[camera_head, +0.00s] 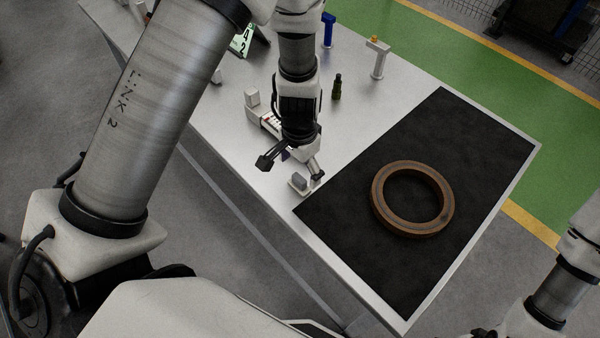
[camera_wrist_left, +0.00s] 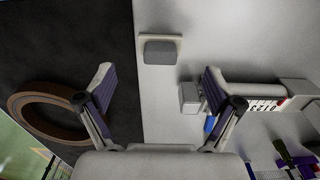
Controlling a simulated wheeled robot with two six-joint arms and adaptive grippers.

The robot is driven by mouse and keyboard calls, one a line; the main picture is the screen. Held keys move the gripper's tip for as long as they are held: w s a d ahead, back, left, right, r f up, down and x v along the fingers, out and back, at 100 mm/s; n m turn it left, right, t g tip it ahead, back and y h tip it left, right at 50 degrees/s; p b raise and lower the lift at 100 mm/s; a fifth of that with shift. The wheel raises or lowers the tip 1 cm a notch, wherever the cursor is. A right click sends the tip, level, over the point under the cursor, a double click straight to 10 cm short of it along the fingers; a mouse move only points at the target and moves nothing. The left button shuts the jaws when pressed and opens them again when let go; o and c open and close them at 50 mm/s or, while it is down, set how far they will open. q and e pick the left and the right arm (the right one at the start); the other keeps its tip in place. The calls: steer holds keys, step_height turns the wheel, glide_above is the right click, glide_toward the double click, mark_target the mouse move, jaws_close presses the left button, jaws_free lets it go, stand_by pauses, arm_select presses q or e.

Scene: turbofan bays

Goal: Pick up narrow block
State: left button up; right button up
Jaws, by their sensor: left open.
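A small grey block (camera_head: 299,181) sits on a thin pale plate near the front edge of the table, beside the black mat. It also shows in the left wrist view (camera_wrist_left: 160,51), near the top middle on its cream plate. I take it for the narrow block. My left gripper (camera_head: 291,167) points down above the table close to this block. In the left wrist view its two fingers (camera_wrist_left: 158,75) are spread wide, with nothing between them, and the block lies beyond the fingertips.
A brown ring (camera_head: 376,210) lies on the black mat (camera_head: 440,130). A white fixture with a marked scale (camera_wrist_left: 250,98) stands close to the left gripper. A dark green bottle-like item (camera_head: 337,87), a blue tool (camera_head: 328,30) and a grey stand (camera_head: 379,60) are farther back.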

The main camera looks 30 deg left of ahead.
mark_target(299, 178)
arm_select(q)
steer(key=f, duration=0.5)
steer(key=shift+w+d+b, duration=0.15)
steer(key=shift+d+b, duration=0.05)
steer(key=shift+b, duration=0.15)
steer(key=shift+w+a+f, duration=0.15)
steer(key=shift+f, duration=0.25)
steer(key=shift+a+r, duration=0.1)
steer(key=shift+r, duration=0.05)
steer(key=shift+s, duration=0.35)
steer(key=c, duration=1.3)
